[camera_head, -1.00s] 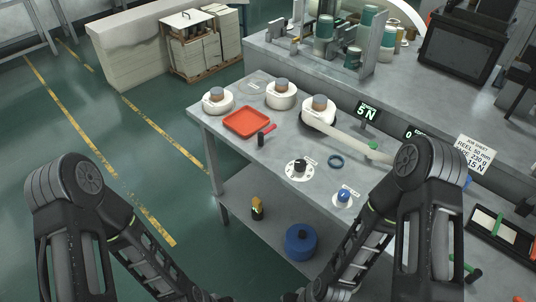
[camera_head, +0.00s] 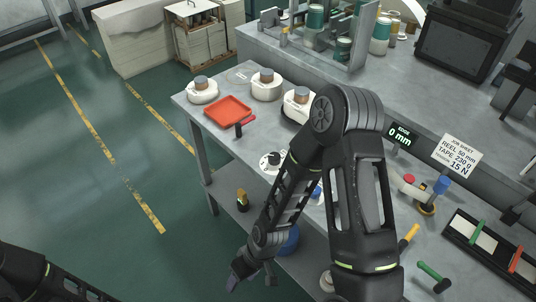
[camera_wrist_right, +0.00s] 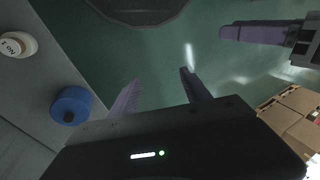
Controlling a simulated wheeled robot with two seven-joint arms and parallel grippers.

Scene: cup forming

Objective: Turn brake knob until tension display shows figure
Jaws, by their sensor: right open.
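A black knob on a white dial (camera_head: 272,160) stands on the bench top, left of my right arm. A blue knob (camera_head: 317,192) shows partly behind that arm; the labels are too small to tell which one is the brake. The tension display is hidden behind my right arm. The job sheet (camera_head: 456,154) reads 15 N in its bottom line. My right gripper (camera_head: 252,279) is low in front of the bench, apart from the knobs; its fingers (camera_wrist_right: 161,90) are open and empty. A purple finger of my left gripper (camera_wrist_right: 262,32) shows in the right wrist view.
The edge display (camera_head: 401,135) reads 0 mm. A red tray (camera_head: 228,110) and several white reels lie at the bench's far left. A blue drum (camera_wrist_right: 72,105) and a white disc (camera_wrist_right: 17,44) are on the lower shelf. The floor left of the bench is clear.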

